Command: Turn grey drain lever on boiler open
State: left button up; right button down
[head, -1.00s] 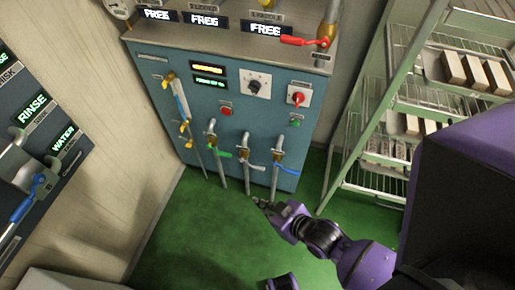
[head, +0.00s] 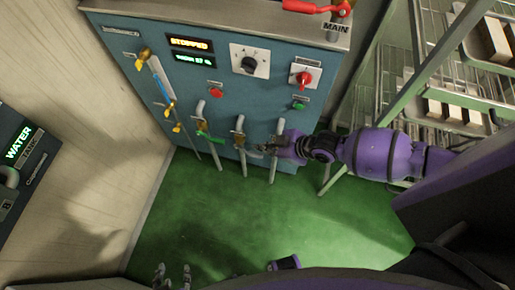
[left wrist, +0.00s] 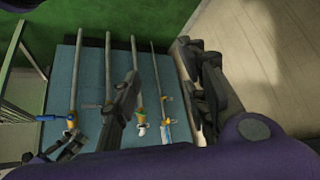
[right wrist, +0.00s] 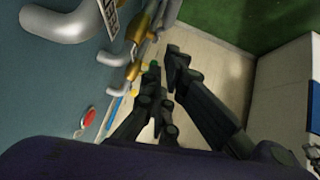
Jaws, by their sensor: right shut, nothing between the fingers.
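The boiler (head: 140,75) is a blue-grey panel with several pipes along its lower front. The middle drain valve (head: 239,139) is brass, and its grey lever (head: 255,155) shows only partly beside my right gripper's fingers. My right gripper (head: 264,148) is shut and empty, just right of that valve; I cannot tell whether it touches the lever. In the right wrist view the fingers (right wrist: 160,75) point along the brass valves (right wrist: 136,28). My left gripper (head: 172,274) is open and empty, low in the head view, away from the boiler.
A green lever (head: 208,137) sits on the valve to the left. A blue lever (left wrist: 48,118) shows in the left wrist view. A wire rack with trays (head: 440,95) stands close on the right. The green floor (head: 225,215) before the boiler is clear.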

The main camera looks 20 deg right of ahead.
aim_at(257, 155)
jog(key=w+f, duration=0.1)
jog(key=f, duration=0.1)
jog(key=w+a+f+b, duration=0.1)
jog(key=f, duration=0.1)
jog(key=w+a+f, duration=0.1)
jog(key=f, duration=0.1)
jog(key=shift+f, duration=0.15)
pick_arm(q)
jog(key=shift+w+d+f+b, duration=0.2)
jog(key=shift+w+f+b, duration=0.15)
jog(key=shift+w, duration=0.35)
pick_arm(e)
jog(key=shift+d+f, duration=0.1)
jog(key=shift+f, duration=0.3)
